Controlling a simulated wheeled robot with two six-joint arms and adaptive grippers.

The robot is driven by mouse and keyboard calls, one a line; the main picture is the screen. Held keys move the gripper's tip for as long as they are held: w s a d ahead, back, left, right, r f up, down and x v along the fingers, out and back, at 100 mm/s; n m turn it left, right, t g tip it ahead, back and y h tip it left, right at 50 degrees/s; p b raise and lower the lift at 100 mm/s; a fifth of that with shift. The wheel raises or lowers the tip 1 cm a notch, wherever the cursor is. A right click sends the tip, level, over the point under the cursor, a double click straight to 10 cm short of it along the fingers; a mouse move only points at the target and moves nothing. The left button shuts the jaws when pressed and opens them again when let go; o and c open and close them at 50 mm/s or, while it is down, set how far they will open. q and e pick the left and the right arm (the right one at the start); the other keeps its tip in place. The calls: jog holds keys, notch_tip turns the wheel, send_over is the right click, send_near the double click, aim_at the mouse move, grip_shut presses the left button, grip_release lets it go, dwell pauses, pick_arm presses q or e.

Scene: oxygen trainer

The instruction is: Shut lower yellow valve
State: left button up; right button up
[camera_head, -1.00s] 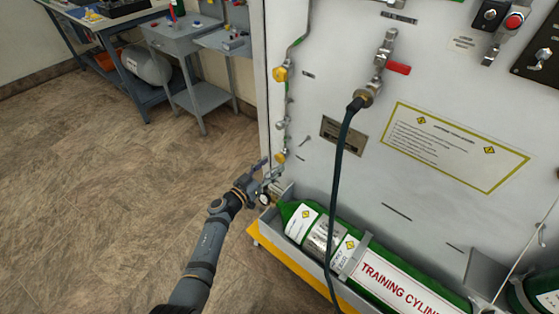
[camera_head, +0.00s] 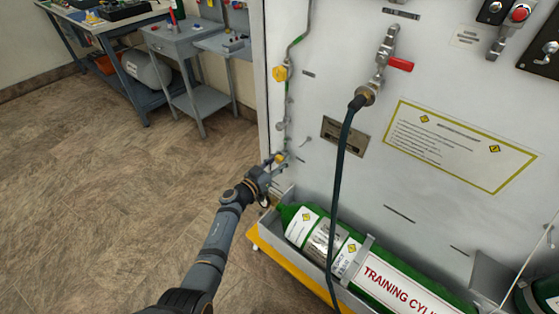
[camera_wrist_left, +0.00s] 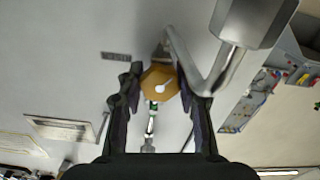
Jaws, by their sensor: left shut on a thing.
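The lower yellow valve (camera_head: 280,157) sits on a thin pipe at the left edge of the white panel (camera_head: 350,185). In the left wrist view it is a yellow-orange, roughly hexagonal knob (camera_wrist_left: 158,84) with a pale pointer mark. My left gripper (camera_head: 272,166) is at this valve, and its two dark fingers (camera_wrist_left: 160,98) stand on either side of the knob, shut on it. The gripper partly hides the valve in the head view. A second yellow valve (camera_head: 280,74) sits higher on the same pipe line. My right gripper is out of view.
A green training cylinder (camera_head: 385,268) lies in a tray below the panel. A dark hose (camera_head: 338,190) hangs from a fitting with a red lever (camera_head: 400,64). A bent metal pipe (camera_wrist_left: 212,75) passes close to my left fingers. The floor at the left is clear.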

pick_arm(q)
jog(key=shift+r+m+p, duration=0.1)
jog(key=shift+m+p, duration=0.4)
jog(key=shift+m, duration=0.2)
jog(key=shift+c, duration=0.2)
jog(key=m, duration=0.3)
jog(key=o, duration=1.2)
jog(key=shift+a, duration=0.1)
jog(key=v, duration=1.2)
